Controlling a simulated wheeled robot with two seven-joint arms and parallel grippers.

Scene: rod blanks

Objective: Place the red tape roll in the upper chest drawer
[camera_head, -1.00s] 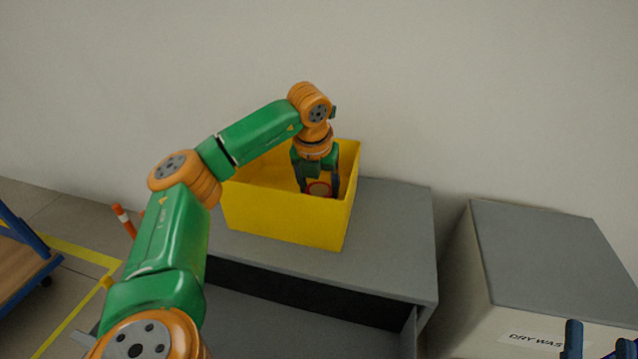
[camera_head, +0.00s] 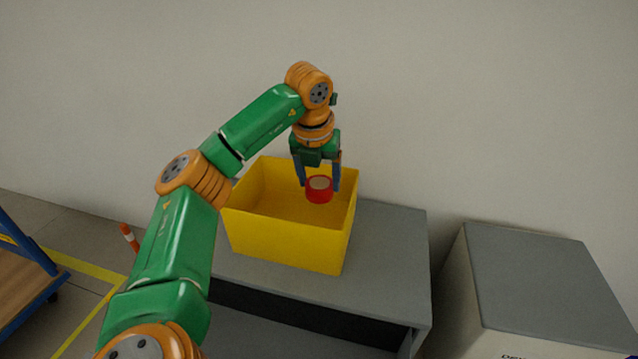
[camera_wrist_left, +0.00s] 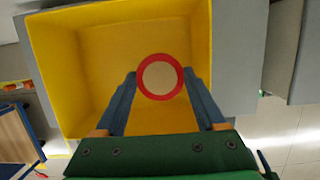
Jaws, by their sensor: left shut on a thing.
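The red tape roll (camera_head: 319,190) has a tan centre and is held between the fingers of my left gripper (camera_head: 319,184). My left gripper is shut on it, above the open yellow bin. In the left wrist view the roll (camera_wrist_left: 160,77) sits between the two blue fingertips (camera_wrist_left: 160,78), with the bin's yellow floor behind it. The grey chest (camera_head: 385,260) stands under the bin. Its upper drawer (camera_head: 270,335) appears pulled out at the front, partly hidden by my left arm. My right gripper is not in view.
The yellow bin (camera_head: 290,240) stands on the chest top, against the wall side. A grey-topped box (camera_head: 545,285) with a partly visible label stands to the right. A cart (camera_head: 25,285) and an orange-and-white post (camera_head: 130,238) are at the left.

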